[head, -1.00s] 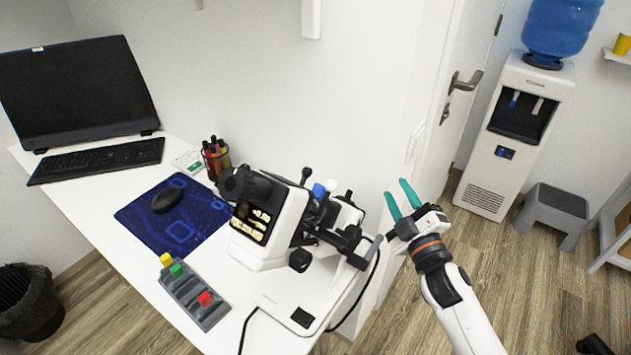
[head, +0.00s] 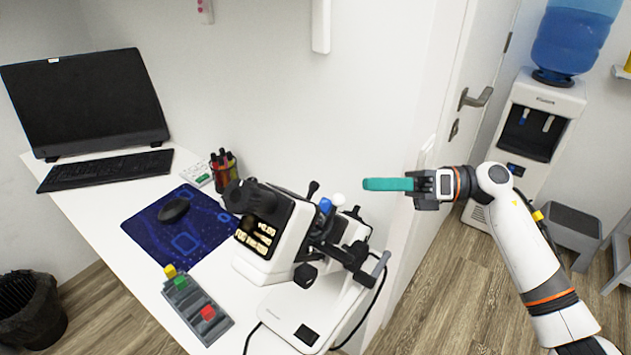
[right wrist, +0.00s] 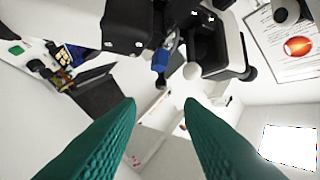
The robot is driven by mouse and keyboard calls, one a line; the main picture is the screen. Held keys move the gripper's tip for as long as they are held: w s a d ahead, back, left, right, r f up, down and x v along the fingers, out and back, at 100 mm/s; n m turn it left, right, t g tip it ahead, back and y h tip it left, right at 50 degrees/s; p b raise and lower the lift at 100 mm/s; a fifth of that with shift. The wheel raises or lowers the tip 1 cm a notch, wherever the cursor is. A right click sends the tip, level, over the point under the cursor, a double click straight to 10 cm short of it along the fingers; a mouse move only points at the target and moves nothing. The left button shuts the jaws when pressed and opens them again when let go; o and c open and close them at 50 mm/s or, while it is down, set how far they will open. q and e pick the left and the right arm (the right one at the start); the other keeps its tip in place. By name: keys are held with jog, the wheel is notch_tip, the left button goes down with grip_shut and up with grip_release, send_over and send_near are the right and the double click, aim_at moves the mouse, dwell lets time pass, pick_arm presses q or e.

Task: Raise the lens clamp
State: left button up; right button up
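The lensmeter (head: 268,225), a white and black device, stands tilted on the desk's right end. Its upper right part carries a blue knob (head: 325,205), a white round knob (head: 339,199) and black levers; I cannot tell which one is the lens clamp. The blue knob (right wrist: 160,61) and white knob (right wrist: 192,71) also show in the right wrist view, beyond the fingertips. My right gripper (head: 368,184) points left, just right of the knobs in the picture, not touching them. Its teal fingers (right wrist: 159,103) are apart with nothing between them. My left gripper is out of view.
The white desk (head: 90,215) also holds a monitor (head: 85,100), keyboard (head: 105,171), mouse (head: 173,210) on a blue mat, pen cup (head: 223,170) and grey tray (head: 198,312) with coloured blocks. A wall stands close behind the lensmeter.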

aim_at(315, 184)
jog(key=a+p, duration=0.3)
jog(key=a, duration=0.7)
jog(key=shift+a+r, duration=0.1)
jog(key=shift+a, duration=0.6)
grip_shut()
